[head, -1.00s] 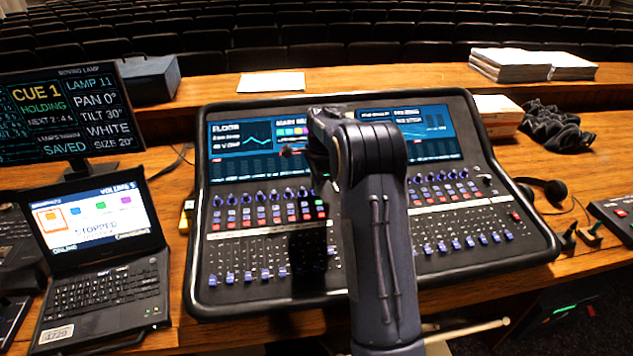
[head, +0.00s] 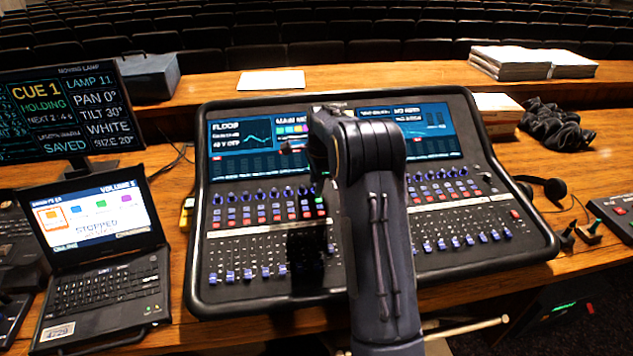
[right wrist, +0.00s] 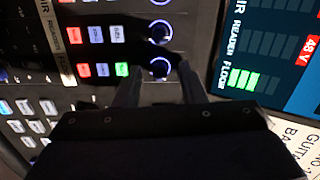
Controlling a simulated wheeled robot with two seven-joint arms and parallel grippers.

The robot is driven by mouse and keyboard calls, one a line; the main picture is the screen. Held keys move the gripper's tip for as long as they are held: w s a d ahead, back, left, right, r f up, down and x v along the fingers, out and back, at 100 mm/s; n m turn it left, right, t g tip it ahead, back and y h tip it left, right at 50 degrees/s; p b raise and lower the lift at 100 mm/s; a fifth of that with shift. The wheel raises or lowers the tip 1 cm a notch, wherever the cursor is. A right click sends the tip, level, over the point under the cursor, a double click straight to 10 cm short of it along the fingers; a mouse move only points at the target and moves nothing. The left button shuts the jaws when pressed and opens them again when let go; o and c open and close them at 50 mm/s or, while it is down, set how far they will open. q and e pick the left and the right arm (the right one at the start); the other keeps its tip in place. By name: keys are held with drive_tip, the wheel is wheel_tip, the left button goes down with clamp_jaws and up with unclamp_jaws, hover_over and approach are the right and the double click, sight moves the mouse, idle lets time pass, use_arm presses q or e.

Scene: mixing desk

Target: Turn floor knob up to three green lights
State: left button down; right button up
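The mixing desk (head: 430,268) has rows of knobs, buttons and faders below two screens. In the right wrist view, the floor knob (right wrist: 160,68) has a lit bluish ring and lies between the fingertips of my right gripper (right wrist: 161,76). The fingers stand apart on either side, with a small gap visible; light contact cannot be ruled out. In the head view my right arm hides the gripper's fingertips and the knob. My left gripper is not in view.
A laptop (head: 105,285) and a monitor (head: 60,115) stand left of the desk. A headset (head: 545,188), a dark cloth (head: 555,128) and a small box (head: 612,215) lie at the right. Paper stacks (head: 510,62) lie on the ledge behind.

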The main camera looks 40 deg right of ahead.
drive_tip(key=shift+r, duration=0.1)
wheel_tip(320, 180, up, 8)
drive_tip(key=s, duration=0.1)
drive_tip(key=shift+f, duration=0.2)
drive_tip(key=shift+s, duration=0.1)
idle(0.4)
